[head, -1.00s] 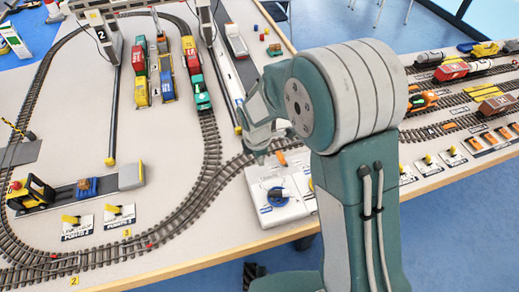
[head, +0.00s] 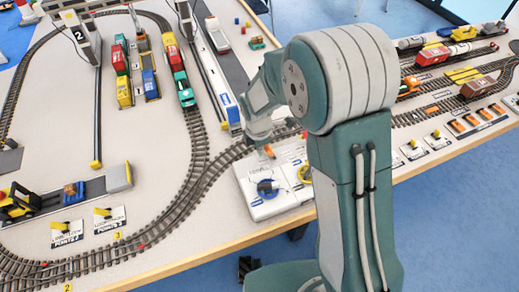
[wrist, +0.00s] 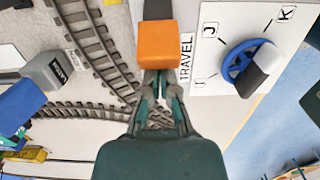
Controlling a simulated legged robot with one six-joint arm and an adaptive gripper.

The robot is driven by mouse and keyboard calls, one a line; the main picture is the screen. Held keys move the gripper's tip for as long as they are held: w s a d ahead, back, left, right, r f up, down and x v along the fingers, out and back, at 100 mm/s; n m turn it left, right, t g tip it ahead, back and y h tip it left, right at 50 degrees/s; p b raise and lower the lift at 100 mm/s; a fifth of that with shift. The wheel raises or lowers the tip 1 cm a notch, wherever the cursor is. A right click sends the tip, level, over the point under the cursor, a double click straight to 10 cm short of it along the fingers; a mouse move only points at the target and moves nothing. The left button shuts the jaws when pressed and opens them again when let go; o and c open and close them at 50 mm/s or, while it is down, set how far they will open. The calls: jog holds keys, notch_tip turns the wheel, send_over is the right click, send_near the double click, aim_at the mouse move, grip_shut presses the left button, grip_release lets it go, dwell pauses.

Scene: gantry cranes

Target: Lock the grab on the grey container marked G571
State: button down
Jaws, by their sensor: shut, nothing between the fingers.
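My gripper (wrist: 160,88) is shut and empty. In the wrist view its fingertips are just below the orange lever handle (wrist: 170,45) labelled TRAVEL; I cannot tell whether they touch it. The white control panel (head: 287,175) is at the table's front edge in the head view, with the orange handle (head: 269,151) at its back. A blue dial (wrist: 236,60) with a black and white knob sits right of the handle, among the letters I, J and K. The blue dial also shows in the head view (head: 265,188). I cannot make out a grey container marked G571 or the grab.
A gantry crane (head: 82,38) marked 2 stands at upper left. Wagons with coloured containers (head: 119,60) and a teal and red train (head: 178,75) stand behind the panel. More tracks with wagons lie at right. A grey block (wrist: 52,70) is left of my gripper.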

aim_at(269, 147)
jog(key=shift+w+d+r+y, duration=0.15)
jog(key=shift+d+r+y, duration=0.15)
jog(key=shift+y, duration=0.2)
jog(key=shift+w+d+r+g+y, duration=0.15)
jog(key=shift+d+g+y, duration=0.25)
jog(key=shift+d+y, duration=0.15)
jog(key=y, duration=0.1)
jog(key=d+y, duration=0.1)
jog(key=d+g+y, duration=0.1)
jog(key=shift+w+r, duration=0.25)
jog(key=shift+w, duration=0.15)
jog(key=shift+d, duration=0.2)
jog(key=shift+r, duration=0.15)
jog(key=shift+r, duration=0.75)
jog(key=shift+a, duration=0.1)
